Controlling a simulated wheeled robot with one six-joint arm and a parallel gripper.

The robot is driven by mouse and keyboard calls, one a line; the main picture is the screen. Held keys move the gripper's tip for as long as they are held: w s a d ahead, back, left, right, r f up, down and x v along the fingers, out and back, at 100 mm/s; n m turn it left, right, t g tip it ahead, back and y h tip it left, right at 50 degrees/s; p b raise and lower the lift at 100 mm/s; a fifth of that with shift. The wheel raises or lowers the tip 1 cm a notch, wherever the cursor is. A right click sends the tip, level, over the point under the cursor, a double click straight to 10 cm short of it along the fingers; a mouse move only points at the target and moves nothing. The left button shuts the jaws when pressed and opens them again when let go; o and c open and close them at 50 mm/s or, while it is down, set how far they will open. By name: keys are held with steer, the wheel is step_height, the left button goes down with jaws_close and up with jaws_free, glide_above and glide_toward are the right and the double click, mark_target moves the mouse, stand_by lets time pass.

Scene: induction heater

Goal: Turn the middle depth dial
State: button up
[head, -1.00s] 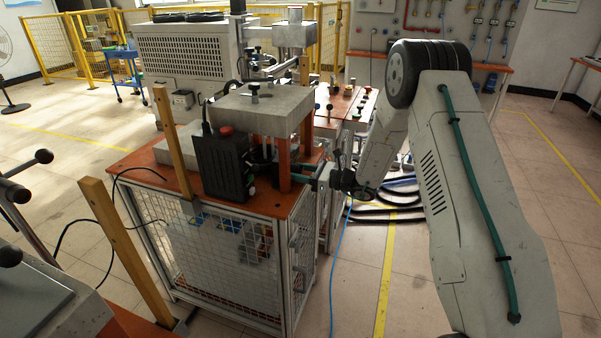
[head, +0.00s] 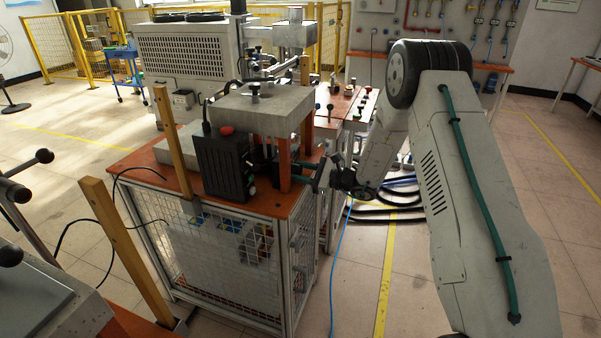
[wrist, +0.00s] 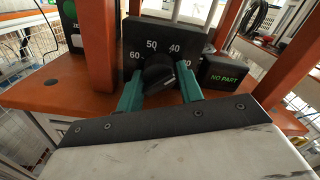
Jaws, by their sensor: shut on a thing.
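The depth dial is a round black knob (wrist: 158,74) on a black plate (wrist: 142,30) marked with white numbers, with 60, 50 and 40 legible. A white mark shows on the knob's lower right. My gripper (wrist: 160,88) has its teal fingers on the left and right sides of the knob and is shut on it. The right finger covers part of the last number. In the head view my gripper (head: 318,176) is at the right side of the orange table, beside an orange post. The dial itself is hidden there.
A black box reading NO PART (wrist: 224,78) stands close right of the dial plate. Orange posts (wrist: 98,45) rise on both sides. In the head view a black control box (head: 222,165) with a red button stands left of the posts.

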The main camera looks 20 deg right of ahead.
steer(key=shift+s+f+n, duration=0.1)
steer(key=shift+n, duration=0.7)
steer(key=o, duration=1)
steer(key=shift+d, duration=0.1)
steer(key=shift+c, duration=0.2)
